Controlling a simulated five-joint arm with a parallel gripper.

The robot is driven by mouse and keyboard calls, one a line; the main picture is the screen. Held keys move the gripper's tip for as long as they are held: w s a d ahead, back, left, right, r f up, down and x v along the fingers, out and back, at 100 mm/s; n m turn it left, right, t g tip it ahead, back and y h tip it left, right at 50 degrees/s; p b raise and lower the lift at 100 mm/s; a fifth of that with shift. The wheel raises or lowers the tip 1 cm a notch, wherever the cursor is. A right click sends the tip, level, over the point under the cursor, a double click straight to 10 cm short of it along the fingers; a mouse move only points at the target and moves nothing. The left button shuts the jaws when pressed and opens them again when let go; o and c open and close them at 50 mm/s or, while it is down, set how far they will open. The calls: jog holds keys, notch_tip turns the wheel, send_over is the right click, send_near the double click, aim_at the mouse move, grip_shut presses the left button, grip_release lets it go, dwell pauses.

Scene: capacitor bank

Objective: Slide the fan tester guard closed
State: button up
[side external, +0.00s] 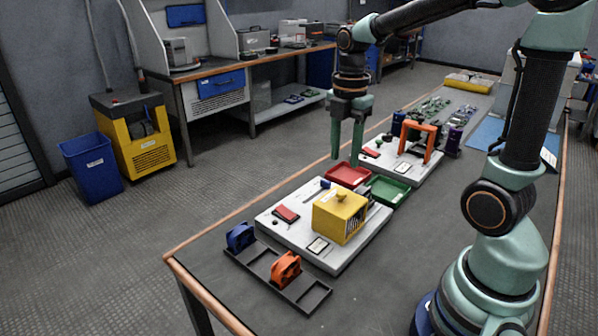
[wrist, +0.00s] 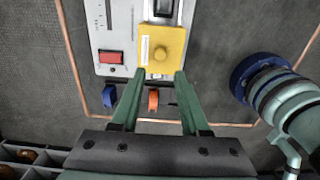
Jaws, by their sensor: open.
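The fan tester (side external: 291,233) is a pale grey base plate on the table. Its yellow guard (side external: 339,214) is a slotted box with a knob on top (side external: 341,196). A dark part shows just behind the guard, on the side away from the fan rack. In the wrist view the guard (wrist: 161,47) lies just beyond my fingertips, with a dark recess (wrist: 163,10) above it. My gripper (side external: 346,158) is open and empty, pointing down above the table, clear of the guard. It also shows in the wrist view (wrist: 160,74).
A dark rack (side external: 313,297) holds a blue fan (side external: 240,237) and an orange fan (side external: 286,269). The tester carries a red switch (side external: 286,213). A red tray (side external: 347,175) and a green tray (side external: 388,191) stand behind. A second station with an orange arch (side external: 418,142) is farther back.

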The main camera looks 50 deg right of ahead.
aim_at(342, 192)
jog(key=shift+f, duration=4.2)
grip_shut()
jog(key=shift+d, duration=0.15)
jog(key=shift+w+d, duration=0.1)
jog(key=shift+d, duration=4.85)
jog(key=shift+o, duration=0.2)
grip_release()
